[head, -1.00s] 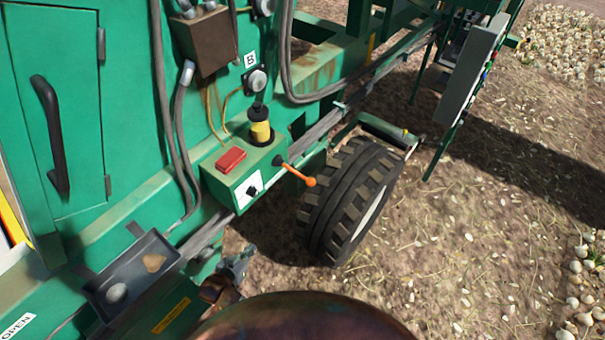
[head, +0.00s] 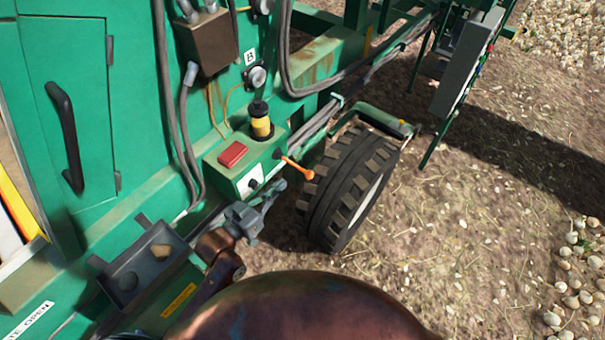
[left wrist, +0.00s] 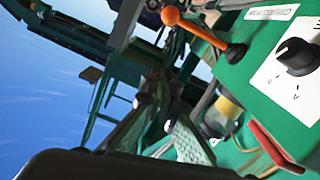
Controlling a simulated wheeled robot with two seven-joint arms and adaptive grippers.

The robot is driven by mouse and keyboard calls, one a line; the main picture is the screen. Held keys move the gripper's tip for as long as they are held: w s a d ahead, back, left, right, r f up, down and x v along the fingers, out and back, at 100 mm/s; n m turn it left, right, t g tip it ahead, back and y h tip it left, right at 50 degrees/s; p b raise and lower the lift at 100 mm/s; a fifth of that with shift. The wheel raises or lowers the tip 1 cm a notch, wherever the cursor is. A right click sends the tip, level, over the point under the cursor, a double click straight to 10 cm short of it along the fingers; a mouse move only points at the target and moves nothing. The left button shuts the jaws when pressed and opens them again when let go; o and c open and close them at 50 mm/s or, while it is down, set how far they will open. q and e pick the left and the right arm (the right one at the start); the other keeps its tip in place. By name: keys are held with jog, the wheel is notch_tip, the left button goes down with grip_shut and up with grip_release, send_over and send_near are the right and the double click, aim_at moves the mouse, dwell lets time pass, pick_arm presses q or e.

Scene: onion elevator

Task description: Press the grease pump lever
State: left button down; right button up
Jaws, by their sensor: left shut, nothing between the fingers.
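The grease pump lever (head: 297,167) is an orange rod with a rounded orange end, sticking out from the right side of a green pump box (head: 228,179). The lever also shows at the top of the left wrist view (left wrist: 196,30), joined to the box by a black pivot. My left gripper (head: 276,189) is shut and empty, just in front of and below the box, close to the lever's end but apparently apart from it. Its fingers (left wrist: 155,95) show in the left wrist view left of the box and below the lever. My right gripper is out of view.
The box carries a red pad (head: 232,154), a yellow and black canister (head: 261,125) and a black knob (left wrist: 294,55). A large tyre (head: 348,190) stands right of the lever. A grey tray (head: 150,262) is fixed at the lower left.

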aim_at(294, 165)
pick_arm(q)
jog(key=w+d+f+p, duration=0.3)
jog(key=w+d+f, duration=0.1)
jog(key=w+d, duration=0.3)
jog(key=shift+w+f, duration=0.2)
jog(key=shift+w, duration=0.25)
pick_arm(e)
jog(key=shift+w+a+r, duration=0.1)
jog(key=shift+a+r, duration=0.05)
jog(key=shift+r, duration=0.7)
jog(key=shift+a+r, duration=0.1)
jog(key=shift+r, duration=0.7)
pick_arm(q)
jog(key=shift+a, duration=0.1)
